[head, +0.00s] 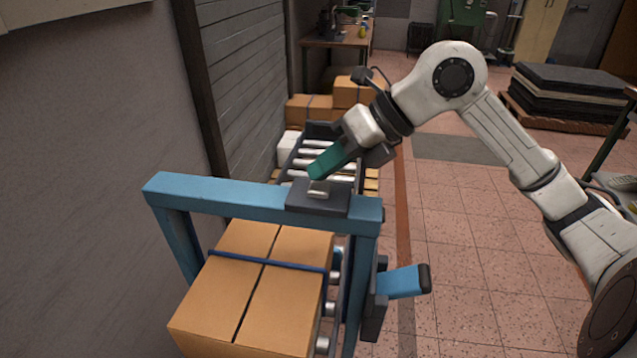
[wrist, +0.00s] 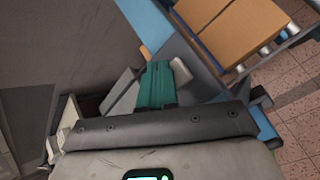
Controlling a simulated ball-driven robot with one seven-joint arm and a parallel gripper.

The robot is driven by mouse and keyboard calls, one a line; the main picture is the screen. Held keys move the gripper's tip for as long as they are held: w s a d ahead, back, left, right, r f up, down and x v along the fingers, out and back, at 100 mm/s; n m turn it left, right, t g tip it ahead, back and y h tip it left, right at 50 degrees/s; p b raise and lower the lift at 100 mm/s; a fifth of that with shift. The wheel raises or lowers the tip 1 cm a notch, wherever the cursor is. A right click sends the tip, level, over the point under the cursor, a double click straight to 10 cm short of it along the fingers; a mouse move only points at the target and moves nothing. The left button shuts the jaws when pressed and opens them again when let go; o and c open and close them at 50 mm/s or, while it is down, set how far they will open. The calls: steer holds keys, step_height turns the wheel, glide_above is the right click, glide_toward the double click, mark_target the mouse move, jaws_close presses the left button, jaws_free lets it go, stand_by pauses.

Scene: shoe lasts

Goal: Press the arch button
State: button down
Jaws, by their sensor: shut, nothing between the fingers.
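A blue arch (head: 220,194) spans the roller conveyor. On its top bar, towards the right, sits a dark box (head: 334,203) with a pale metallic button (head: 318,188) on its top face. My gripper (head: 317,173) is shut and empty, its teal fingers pointing down at the button from just behind and above. In the wrist view, the gripper (wrist: 157,68) is beside the pale button (wrist: 181,71), with the dark box (wrist: 190,60) below. I cannot tell whether the fingertips touch the button, which the fingers may partly hide.
A strapped cardboard box (head: 250,285) lies on the conveyor under the arch. A blue bracket (head: 400,283) with a dark end juts right from the arch post. More boxes (head: 310,108) stand behind. A grey wall (head: 80,150) is close on the left; tiled floor is free on the right.

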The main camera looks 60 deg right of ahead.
mark_target(326, 186)
steer(key=shift+r, duration=0.15)
steer(key=shift+r+p, duration=0.95)
steer(key=shift+r, duration=2)
steer(key=shift+r, duration=0.1)
